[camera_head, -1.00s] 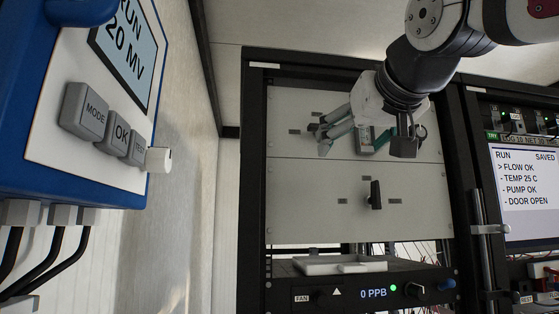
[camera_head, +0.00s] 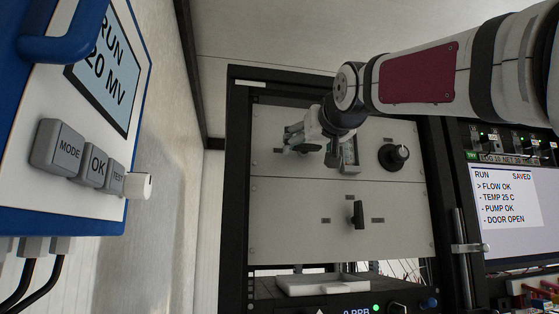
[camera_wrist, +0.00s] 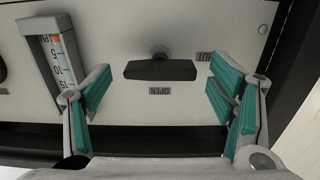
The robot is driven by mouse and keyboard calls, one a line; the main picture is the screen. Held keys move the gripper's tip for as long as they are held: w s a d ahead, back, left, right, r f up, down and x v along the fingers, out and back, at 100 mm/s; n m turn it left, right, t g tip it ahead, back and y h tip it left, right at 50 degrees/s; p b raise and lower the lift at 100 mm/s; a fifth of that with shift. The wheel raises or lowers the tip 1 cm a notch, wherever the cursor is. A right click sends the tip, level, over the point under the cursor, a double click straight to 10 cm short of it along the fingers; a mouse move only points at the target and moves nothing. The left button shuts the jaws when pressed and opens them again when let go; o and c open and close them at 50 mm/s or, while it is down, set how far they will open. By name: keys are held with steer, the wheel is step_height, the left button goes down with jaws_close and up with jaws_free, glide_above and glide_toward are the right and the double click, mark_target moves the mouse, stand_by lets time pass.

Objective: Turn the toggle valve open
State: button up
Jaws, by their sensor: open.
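A black toggle handle (camera_wrist: 160,70) on a short round stem sticks out from the pale upper panel in the wrist view. Its bar lies level across the picture. A label reading OPEN (camera_wrist: 159,91) sits just below the bar, and another label (camera_wrist: 204,57), not clearly readable, sits to its right. My gripper (camera_wrist: 160,84) is open, its teal-padded fingers left and right of the bar with a gap on each side. In the head view my gripper (camera_head: 299,134) is at the left of the upper panel, partly hiding the handle there.
A scaled gauge (camera_wrist: 58,58) stands left of the handle; it also shows in the head view (camera_head: 350,152). A round black knob (camera_head: 394,156) is right of it. The lower panel has another black handle (camera_head: 358,214). A dark frame (camera_head: 237,200) edges the panels.

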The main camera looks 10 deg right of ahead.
steer(key=shift+w, duration=1.3)
steer(key=c, duration=1.2)
steer(key=shift+o, duration=0.2)
